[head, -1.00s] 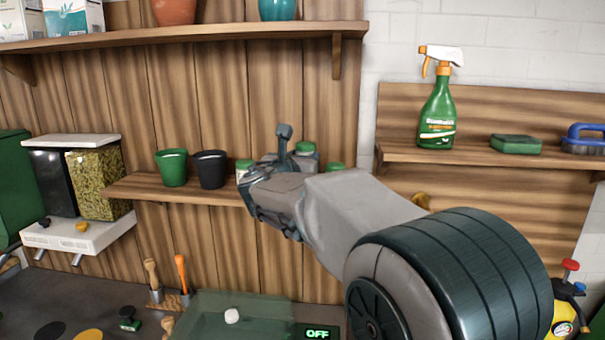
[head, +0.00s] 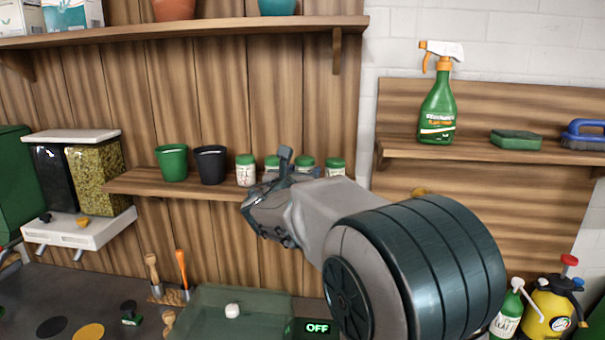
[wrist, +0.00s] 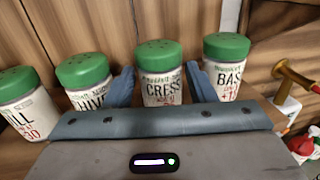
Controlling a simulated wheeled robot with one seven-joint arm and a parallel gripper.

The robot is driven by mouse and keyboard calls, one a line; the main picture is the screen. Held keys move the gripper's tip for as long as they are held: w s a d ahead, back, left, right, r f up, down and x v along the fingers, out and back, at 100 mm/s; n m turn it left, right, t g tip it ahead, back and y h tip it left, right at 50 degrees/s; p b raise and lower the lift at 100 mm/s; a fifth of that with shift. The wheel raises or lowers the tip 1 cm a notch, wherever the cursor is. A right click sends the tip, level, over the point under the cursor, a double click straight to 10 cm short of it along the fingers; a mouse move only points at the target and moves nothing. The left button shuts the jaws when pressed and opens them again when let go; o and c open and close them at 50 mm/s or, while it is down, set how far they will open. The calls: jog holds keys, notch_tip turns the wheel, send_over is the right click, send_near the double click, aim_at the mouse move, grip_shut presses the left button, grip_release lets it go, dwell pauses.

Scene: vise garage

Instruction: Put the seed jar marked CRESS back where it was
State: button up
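The CRESS jar (wrist: 160,80), white with a green lid, stands upright in a row of similar jars on the wooden shelf. In the head view it appears to be the third jar (head: 305,164), its lower part hidden by my gripper. My gripper (wrist: 161,85) is in front of the row, one finger on each side of the CRESS jar. Narrow gaps show between fingers and jar, so it looks open. The jar's base is hidden behind the gripper body. The gripper also shows in the head view (head: 284,168).
The CHIVE jar (wrist: 84,83) is close left of the fingers and the BAS jar (wrist: 226,69) close right. A jar ending in "ILL" (wrist: 25,105) is farther left. Black (head: 210,166) and green (head: 171,163) pots stand left on the shelf (head: 150,184).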

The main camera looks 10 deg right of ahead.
jog(key=shift+r, duration=0.2)
jog(key=shift+s+a+f, duration=0.1)
jog(key=shift+s+a, duration=0.1)
jog(key=shift+s, duration=0.1)
jog(key=b+v, duration=0.3)
jog(key=v, duration=0.8)
jog(key=s+d+f+m+g+y, duration=0.1)
jog(key=s+d+f+m+g, duration=0.9)
jog(key=s+f+m, duration=0.35)
jog(key=s+a+f+m+g+y, duration=0.1)
jog(key=s+a+f+m+y, duration=0.1)
jog(key=s+f+m+y, duration=0.2)
jog(key=s+a+f+m+g+y, duration=0.1)
jog(key=s+f+m+y, duration=0.2)
jog(key=s+m, duration=0.6)
notch_tip(320, 180, down, 2)
jog(key=m, duration=0.3)
jog(key=shift+s+a+f+m+y, duration=0.2)
jog(key=shift+s+a+m+y, duration=0.15)
jog(key=shift+a+y, duration=0.05)
